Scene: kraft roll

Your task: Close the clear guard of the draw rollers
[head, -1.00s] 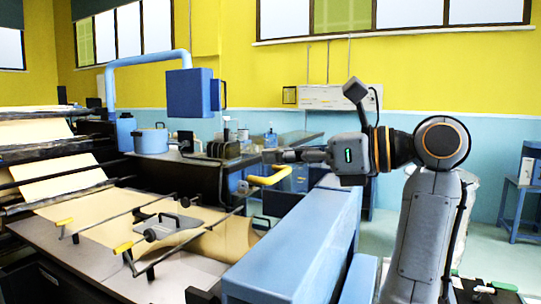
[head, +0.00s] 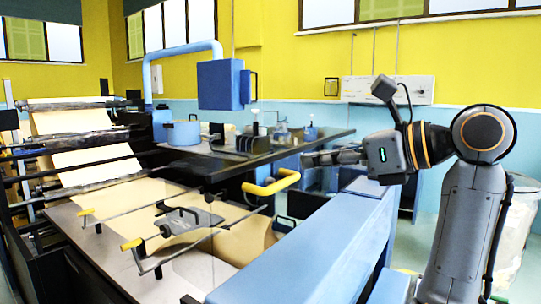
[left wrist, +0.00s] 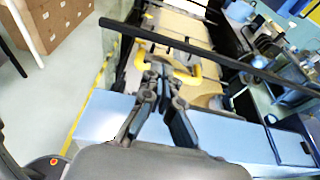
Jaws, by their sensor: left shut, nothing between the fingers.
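The clear guard's pane is hard to make out. A faint see-through edge shows over the paper web in the head view. The yellow U-shaped handle (head: 272,183), which seems to be on the guard, stands above the near right end of the machine. My left gripper (head: 308,160) is shut and empty, up and right of that handle in the head view, with a gap in the picture. In the left wrist view, my left gripper (left wrist: 158,72) overlaps the yellow handle (left wrist: 186,76); contact cannot be told. The draw rollers cannot be picked out clearly. My right gripper is out of view.
A long blue beam (head: 310,240) runs along the machine's near right side, below my left arm. Dark rods with smaller yellow grips (head: 131,244) cross the kraft paper (head: 128,196). A blue box (head: 222,85) hangs behind. Open floor shows at the right.

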